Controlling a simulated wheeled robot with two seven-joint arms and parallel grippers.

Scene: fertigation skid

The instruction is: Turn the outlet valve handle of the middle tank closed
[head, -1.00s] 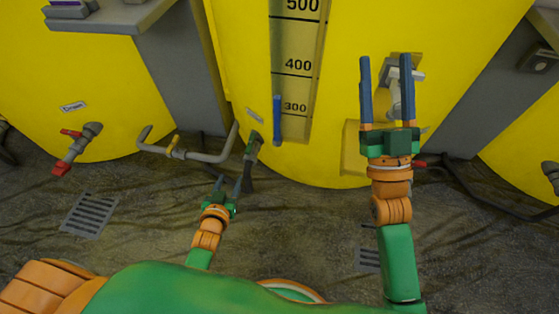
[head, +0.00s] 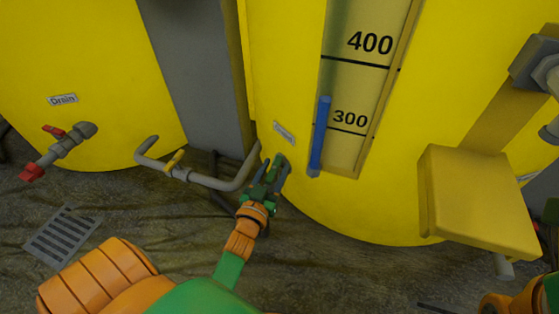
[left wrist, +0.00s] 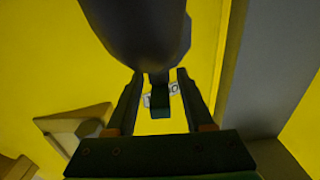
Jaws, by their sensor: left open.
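The middle tank (head: 290,60) is yellow, with a level scale on its front. At its lower left, under a small label (head: 284,132), is a small green valve handle (head: 279,160), partly hidden by my left gripper (head: 273,170). In the left wrist view, my left gripper (left wrist: 160,85) is open, with a finger on each side of the green handle tab (left wrist: 160,103). A grey rounded part (left wrist: 145,35) hangs above the tab. I cannot tell whether the fingers touch the handle. My right gripper is out of view.
A grey pipe with a yellow handle (head: 174,160) runs just left of my left gripper. The left tank's drain valve has red handles (head: 31,172). A blue bar (head: 319,135) stands by the scale. A yellow box (head: 480,200) juts out at right.

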